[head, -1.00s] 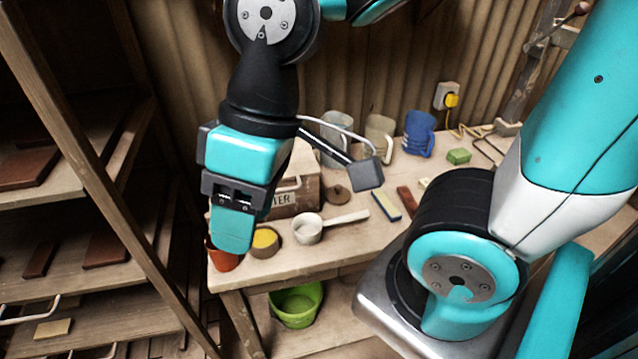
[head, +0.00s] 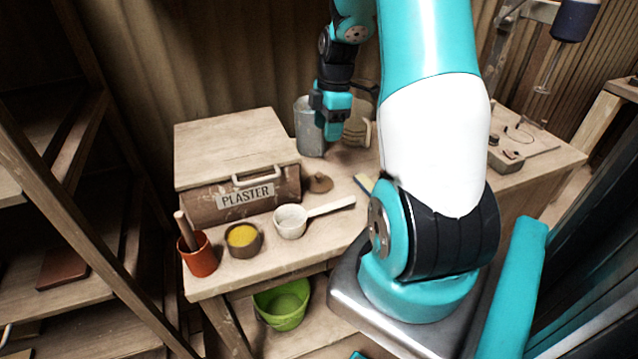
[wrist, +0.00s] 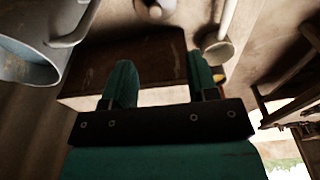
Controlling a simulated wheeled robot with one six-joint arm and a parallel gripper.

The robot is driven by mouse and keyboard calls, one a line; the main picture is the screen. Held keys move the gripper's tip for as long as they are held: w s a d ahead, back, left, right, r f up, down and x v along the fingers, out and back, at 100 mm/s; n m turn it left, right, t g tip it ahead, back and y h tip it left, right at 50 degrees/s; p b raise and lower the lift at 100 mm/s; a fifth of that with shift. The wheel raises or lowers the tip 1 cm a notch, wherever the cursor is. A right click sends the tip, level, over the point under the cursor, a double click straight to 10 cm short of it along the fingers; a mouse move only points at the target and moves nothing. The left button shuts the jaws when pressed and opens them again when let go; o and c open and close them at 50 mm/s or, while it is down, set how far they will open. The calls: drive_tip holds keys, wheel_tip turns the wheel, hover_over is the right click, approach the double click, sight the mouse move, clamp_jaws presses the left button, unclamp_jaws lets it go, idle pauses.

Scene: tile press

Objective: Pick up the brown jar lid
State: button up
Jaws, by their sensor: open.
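The brown jar lid (head: 319,183) is a small round lid with a knob. It lies on the workbench (head: 335,225) just right of the plaster box, behind the white scoop's handle. In the wrist view, a round knobbed thing cut by the top edge (wrist: 155,10) looks like the lid. My gripper (head: 332,130) is in the air above and behind the lid, in front of the grey metal mug. In the wrist view my gripper (wrist: 160,62) has its two fingers apart with nothing held between them.
The plaster box (head: 240,195) stands left of the lid, close to it. The white scoop (head: 291,221), a yellow-filled bowl (head: 243,240) and an orange pot (head: 199,258) stand in front. The grey mug (head: 309,127) stands behind. A green bucket (head: 283,304) sits below.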

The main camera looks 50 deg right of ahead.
drive_tip(key=p, duration=0.1)
hover_over(319, 174)
drive_tip(key=f, duration=0.9)
drive_tip(key=shift+s+f, duration=0.15)
drive_tip(key=shift+s, duration=0.25)
drive_tip(key=shift+w+f+p, duration=0.25)
drive_tip(key=shift+f+p, duration=0.3)
drive_tip(key=shift+f, duration=0.8)
drive_tip(key=shift+w+f+p, duration=0.2)
drive_tip(key=shift+f+p, duration=0.35)
drive_tip(key=shift+f, duration=0.8)
clamp_jaws()
